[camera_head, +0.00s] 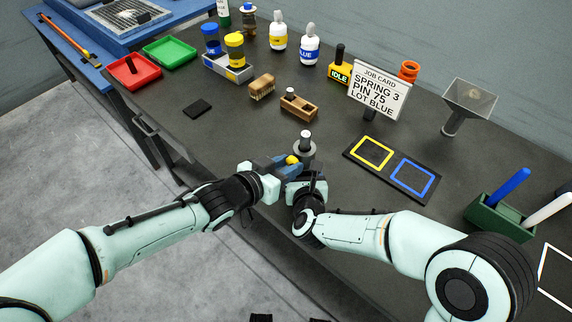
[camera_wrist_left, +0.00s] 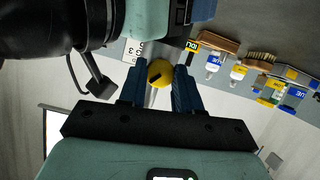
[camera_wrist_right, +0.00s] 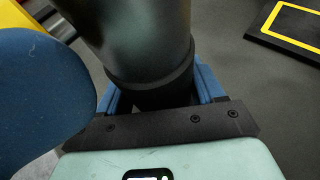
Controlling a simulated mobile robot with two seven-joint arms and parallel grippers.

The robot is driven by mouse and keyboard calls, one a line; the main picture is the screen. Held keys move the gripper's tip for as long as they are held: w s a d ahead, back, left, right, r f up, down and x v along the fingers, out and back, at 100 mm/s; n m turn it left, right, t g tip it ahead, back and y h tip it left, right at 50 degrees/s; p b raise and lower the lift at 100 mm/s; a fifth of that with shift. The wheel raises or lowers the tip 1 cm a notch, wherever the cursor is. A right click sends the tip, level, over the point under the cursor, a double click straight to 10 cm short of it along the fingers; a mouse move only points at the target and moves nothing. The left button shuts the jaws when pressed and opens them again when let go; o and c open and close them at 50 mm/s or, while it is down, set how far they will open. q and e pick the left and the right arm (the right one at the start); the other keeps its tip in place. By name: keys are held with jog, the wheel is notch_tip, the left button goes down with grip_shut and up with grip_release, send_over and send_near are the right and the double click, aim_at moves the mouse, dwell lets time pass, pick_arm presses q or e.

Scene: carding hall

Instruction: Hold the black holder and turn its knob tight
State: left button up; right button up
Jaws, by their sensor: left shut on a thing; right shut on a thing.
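The black holder (camera_head: 305,143) stands upright near the table's front edge, with a pale top and a wider grey part below. Its lower part is hidden by my grippers. My right gripper (camera_head: 307,172) is shut on it, and in the right wrist view the dark holder body (camera_wrist_right: 145,40) fills the space between the blue fingers. The yellow knob (camera_head: 292,160) is at the holder's side. My left gripper (camera_head: 284,163) is shut on the knob, which shows between its blue fingers in the left wrist view (camera_wrist_left: 160,72). The two grippers are very close together.
A black mat with yellow and blue squares (camera_head: 347,155) lies to the right. A job card (camera_head: 380,91) stands behind it, and a wooden block (camera_head: 299,109) lies behind the holder. A green box with pens (camera_head: 500,218) is at right. The tabletop left of the holder is mostly clear.

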pick_arm(q)
jog(key=m, duration=0.1)
jog(key=m+t+y, duration=0.1)
jog(key=m, duration=0.1)
jog(key=shift+d+t+y, duration=0.15)
jog(key=shift+t+y, duration=0.15)
jog(key=shift+s+m+t+y, duration=0.1)
jog(key=shift+m+t+y, duration=0.5)
jog(key=shift+m, duration=0.8)
jog(key=o, duration=1.1)
jog(key=shift+c, duration=0.2)
jog(key=shift+f, duration=0.15)
